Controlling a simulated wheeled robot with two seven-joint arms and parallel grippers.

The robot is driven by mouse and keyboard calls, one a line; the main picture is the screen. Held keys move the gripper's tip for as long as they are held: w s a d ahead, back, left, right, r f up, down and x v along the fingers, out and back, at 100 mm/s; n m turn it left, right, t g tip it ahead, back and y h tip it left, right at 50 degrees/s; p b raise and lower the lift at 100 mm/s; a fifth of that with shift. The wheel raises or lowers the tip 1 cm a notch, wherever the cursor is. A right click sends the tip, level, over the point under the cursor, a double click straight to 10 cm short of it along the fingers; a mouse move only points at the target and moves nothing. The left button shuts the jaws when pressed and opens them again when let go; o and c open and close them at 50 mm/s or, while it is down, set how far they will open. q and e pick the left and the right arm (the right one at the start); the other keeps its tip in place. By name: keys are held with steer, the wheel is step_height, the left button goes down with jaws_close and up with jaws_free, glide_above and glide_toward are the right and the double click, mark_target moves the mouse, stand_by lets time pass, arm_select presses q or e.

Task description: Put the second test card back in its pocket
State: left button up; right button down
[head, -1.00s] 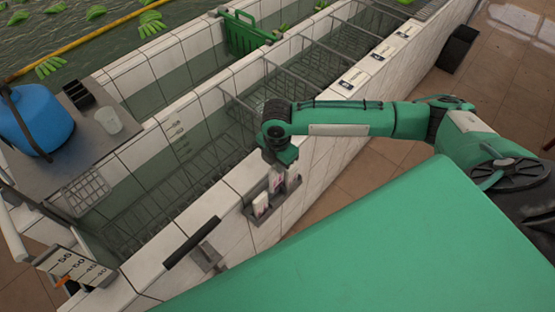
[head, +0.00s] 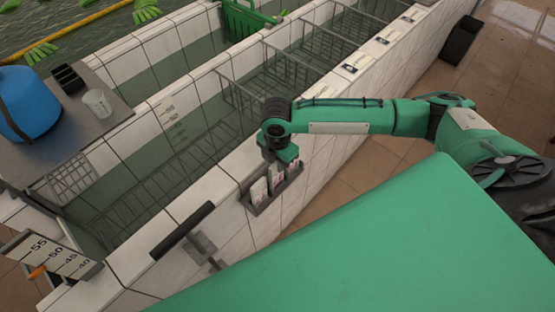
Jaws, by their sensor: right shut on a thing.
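The grey card rack (head: 266,206) hangs on the white tiled wall. Its left pocket holds a white and pink test card (head: 258,191). My right gripper (head: 279,166) is directly above the rack, pointing down. It is shut on the second test card (head: 276,180), whose lower part is at the middle of the rack; the gripper hides its top. I cannot tell how deep the card sits in the pocket. Another pale card (head: 293,168) shows at the right end of the rack, partly hidden by the gripper. My left gripper is not in view.
The tiled wall top (head: 215,193) runs beside a water tank with wire racks (head: 295,72). Several labelled plates (head: 355,65) lie along the wall top.

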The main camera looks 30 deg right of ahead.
steer(key=shift+f, duration=0.8)
steer(key=c, duration=1.3)
jaws_free()
steer(key=shift+c, duration=0.2)
steer(key=shift+r, duration=0.1)
step_height(320, 180, up, 14)
steer(key=b, duration=0.3)
steer(key=shift+a+f, duration=0.1)
steer(key=shift+f, duration=0.1)
